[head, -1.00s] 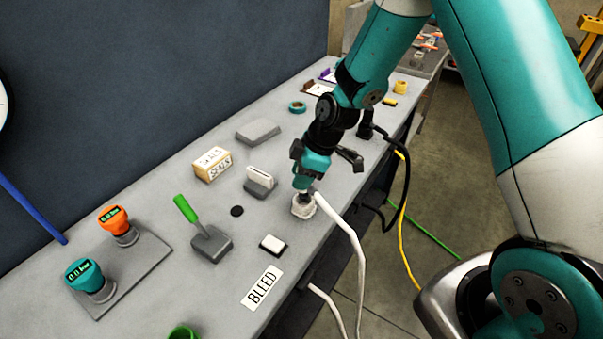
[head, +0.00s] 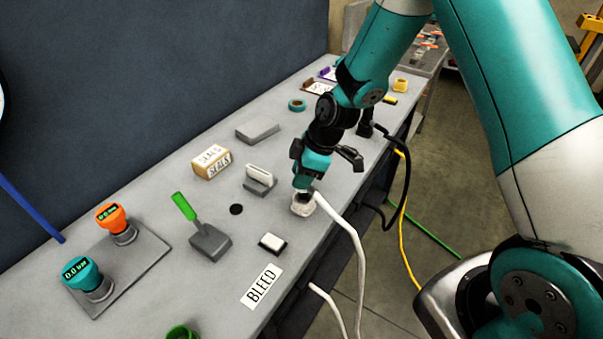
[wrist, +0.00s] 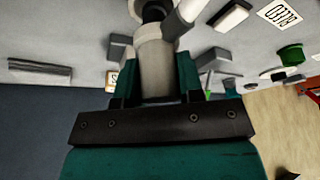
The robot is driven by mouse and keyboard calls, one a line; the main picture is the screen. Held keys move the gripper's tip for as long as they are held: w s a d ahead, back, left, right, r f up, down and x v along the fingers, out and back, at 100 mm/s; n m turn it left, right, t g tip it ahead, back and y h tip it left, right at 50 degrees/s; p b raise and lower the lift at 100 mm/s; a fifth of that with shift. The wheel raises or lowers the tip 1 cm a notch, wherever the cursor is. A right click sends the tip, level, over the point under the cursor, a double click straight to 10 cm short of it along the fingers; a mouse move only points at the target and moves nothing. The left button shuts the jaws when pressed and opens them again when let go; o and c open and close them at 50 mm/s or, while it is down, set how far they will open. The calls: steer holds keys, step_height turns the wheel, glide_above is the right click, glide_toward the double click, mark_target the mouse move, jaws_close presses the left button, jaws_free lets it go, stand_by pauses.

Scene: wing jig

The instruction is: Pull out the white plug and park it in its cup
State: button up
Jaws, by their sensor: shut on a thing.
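My gripper (head: 304,190) points down at the bench's front edge, shut on the white plug (wrist: 156,65). In the wrist view the pale plug body stands between the fingers, and a white hose (head: 345,228) leaves its side. Below the plug in the head view is a pale, round, cup-like piece (head: 303,206) on the bench. The wrist view shows a dark round opening (wrist: 153,10) with a pale rim at the plug's far end. I cannot tell whether the plug is seated in it or just above it.
A green-handled lever (head: 195,220), a white-topped block (head: 272,243), a slotted grey holder (head: 259,180) and a SEALS box (head: 211,162) stand left of my gripper. Orange (head: 112,219) and teal (head: 82,274) gauges sit farther left. A BLEED label (head: 262,286) lies near the front edge.

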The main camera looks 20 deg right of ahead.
steer(key=shift+f+b, duration=0.3)
steer(key=shift+f, duration=0.1)
steer(key=shift+f+b, duration=1)
steer(key=shift+f, duration=0.15)
stand_by(0.4)
steer(key=o, duration=1)
steer(key=b+v, duration=0.2)
steer(key=v, duration=1.5)
steer(key=shift+r+b, duration=0.3)
steer(key=shift+b, duration=0.05)
steer(key=s+a+r+m, duration=0.2)
steer(key=s+a, duration=0.3)
steer(key=s, duration=0.6)
steer(key=s+a+r+m+g, duration=0.1)
steer(key=s+a+m, duration=0.4)
steer(key=s, duration=0.6)
steer(key=shift+s+a+r, duration=0.3)
steer(key=shift+s+r, duration=0.05)
steer(key=shift+r, duration=0.25)
